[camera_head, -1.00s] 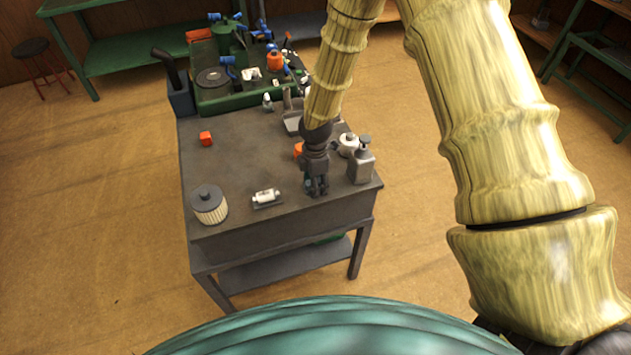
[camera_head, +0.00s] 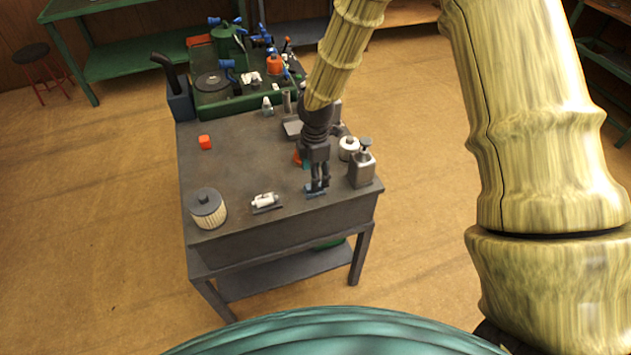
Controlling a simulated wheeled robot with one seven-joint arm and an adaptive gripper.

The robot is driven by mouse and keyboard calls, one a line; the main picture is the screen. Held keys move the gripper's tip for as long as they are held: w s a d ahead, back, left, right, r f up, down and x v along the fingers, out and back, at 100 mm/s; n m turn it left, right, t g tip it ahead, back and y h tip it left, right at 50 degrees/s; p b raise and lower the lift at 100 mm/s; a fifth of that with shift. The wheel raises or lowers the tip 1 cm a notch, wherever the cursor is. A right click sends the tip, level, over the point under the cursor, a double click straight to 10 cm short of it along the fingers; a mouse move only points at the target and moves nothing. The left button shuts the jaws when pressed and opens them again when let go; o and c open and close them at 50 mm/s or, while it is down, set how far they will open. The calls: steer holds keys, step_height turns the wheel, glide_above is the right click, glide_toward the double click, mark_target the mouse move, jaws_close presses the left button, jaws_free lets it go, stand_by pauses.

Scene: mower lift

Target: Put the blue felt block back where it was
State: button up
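My gripper (camera_head: 318,186) points down over the front right part of the dark grey workbench (camera_head: 245,165). A small flat blue piece (camera_head: 314,191), which looks like the blue felt block, shows at its fingertips near the bench's front edge. The fingers partly cover it. I cannot tell whether they grip it, stand around it or are just above it. A second bit of teal (camera_head: 307,162) shows behind the fingers, beside an orange thing (camera_head: 297,158) mostly hidden by my gripper.
A grey pump bottle (camera_head: 362,168) and a white round container (camera_head: 348,148) stand close right of my gripper. A white cylinder on a small stand (camera_head: 265,201), a ribbed filter (camera_head: 208,208) and an orange cube (camera_head: 205,142) are left. A green machine (camera_head: 235,100) is behind. The bench's left middle is clear.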

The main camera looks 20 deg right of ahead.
step_height(320, 180, up, 6)
steer(key=b, duration=0.1)
stand_by(0.4)
stand_by(1.2)
